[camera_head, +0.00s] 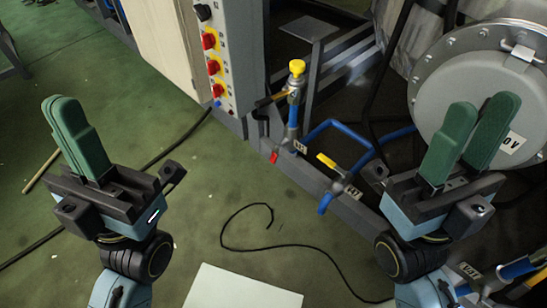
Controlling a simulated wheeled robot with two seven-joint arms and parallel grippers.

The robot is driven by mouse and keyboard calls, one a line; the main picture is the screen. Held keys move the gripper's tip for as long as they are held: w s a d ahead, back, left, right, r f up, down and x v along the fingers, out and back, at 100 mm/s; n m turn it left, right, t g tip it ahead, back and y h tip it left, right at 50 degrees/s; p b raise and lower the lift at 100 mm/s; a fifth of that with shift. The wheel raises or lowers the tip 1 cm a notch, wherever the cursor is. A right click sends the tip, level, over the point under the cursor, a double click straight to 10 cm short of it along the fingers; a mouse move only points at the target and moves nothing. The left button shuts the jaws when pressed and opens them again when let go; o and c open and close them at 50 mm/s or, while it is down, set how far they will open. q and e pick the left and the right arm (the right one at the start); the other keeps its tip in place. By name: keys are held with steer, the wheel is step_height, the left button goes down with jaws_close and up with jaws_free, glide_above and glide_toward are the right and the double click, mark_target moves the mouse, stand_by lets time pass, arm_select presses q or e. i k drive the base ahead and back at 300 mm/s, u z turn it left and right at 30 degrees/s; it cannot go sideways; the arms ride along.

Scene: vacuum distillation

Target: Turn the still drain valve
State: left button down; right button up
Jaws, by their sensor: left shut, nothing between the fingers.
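Several small valves sit on blue pipes along a grey frame; I cannot tell which is the still drain valve. Another has a red lever (274,157) below a yellow-capped valve (297,68). A large round metal vessel end (475,75) with a bolted rim is at the upper right. My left gripper (70,118) is shut and empty above the green floor at the left, away from the valves. My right gripper (473,125) is open in front of the vessel, its fingers apart and empty, right of the yellow lever.
A control panel (213,55) with red knobs stands at the top middle. A black cable (285,246) curls on the floor, near a white sheet (240,289). More blue pipe with a tag (470,272) is at the lower right. The floor between my grippers is mostly clear.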

mark_target(275, 156)
steer(key=z, duration=0.2)
steer(key=k, duration=0.55)
steer(key=z, duration=0.6)
steer(key=k, duration=0.6)
steer(key=u, duration=0.7)
steer(key=i, duration=1.6)
steer(key=z, duration=0.75)
